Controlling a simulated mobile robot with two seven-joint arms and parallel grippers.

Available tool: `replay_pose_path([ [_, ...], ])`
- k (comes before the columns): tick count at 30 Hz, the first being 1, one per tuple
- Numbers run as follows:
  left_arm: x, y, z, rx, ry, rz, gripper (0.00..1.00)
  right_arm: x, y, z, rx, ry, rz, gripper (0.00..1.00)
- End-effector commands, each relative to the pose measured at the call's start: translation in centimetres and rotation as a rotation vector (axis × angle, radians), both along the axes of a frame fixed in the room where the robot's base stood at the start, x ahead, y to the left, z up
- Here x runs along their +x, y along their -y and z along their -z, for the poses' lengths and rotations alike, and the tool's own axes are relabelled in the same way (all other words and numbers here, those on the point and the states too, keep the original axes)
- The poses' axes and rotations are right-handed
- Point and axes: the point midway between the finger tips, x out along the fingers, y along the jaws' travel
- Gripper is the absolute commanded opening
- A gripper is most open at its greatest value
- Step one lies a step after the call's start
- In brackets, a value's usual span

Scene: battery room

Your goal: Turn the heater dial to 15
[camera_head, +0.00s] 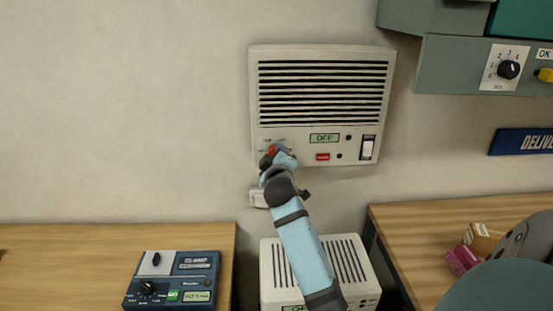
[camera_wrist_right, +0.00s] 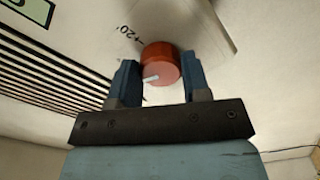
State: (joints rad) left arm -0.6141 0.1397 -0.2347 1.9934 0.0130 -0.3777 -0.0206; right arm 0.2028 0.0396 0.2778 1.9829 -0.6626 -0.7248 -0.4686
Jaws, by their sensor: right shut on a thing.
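The heater (camera_head: 320,55) is a cream wall unit with black slats. Its display (camera_head: 324,138) reads OFF. The red heater dial (camera_head: 272,149) is at its lower left, mostly covered by my right gripper (camera_head: 275,157). In the right wrist view the dial (camera_wrist_right: 160,58) sits between the two fingers of my right gripper (camera_wrist_right: 161,70), which is shut on it. A pale pointer mark shows on the dial, pointing toward the left finger. A "+20" mark is printed beside the dial. The other scale marks are hidden or too small to read. My left gripper is not in view.
A white rocker switch (camera_head: 367,148) and a red label (camera_head: 322,157) are on the heater to the right of the dial. A second slatted unit (camera_head: 350,262) stands below. A blue meter box (camera_head: 172,280) is on the left bench (camera_head: 60,245). A grey cabinet (camera_head: 445,65) hangs at upper right.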

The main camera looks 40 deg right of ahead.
Motion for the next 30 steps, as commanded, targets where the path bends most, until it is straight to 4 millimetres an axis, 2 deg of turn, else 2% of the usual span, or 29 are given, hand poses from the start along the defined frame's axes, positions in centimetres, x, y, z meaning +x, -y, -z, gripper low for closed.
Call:
replay_pose_path([
  [9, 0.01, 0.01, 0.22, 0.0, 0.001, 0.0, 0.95, 0.01, -0.01, 0.15, 0.1, 0.081, 0.001, 0.2],
  [26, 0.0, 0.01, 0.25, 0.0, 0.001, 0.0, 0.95, 0.02, -0.03, 0.14, 0.12, 0.098, 0.001, 0.2],
  [27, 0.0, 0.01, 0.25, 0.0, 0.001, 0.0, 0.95, 0.02, -0.03, 0.14, 0.12, 0.098, 0.001, 0.5],
  [30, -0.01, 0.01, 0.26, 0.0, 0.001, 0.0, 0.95, 0.01, -0.03, 0.12, 0.12, 0.098, 0.0, 0.69],
])
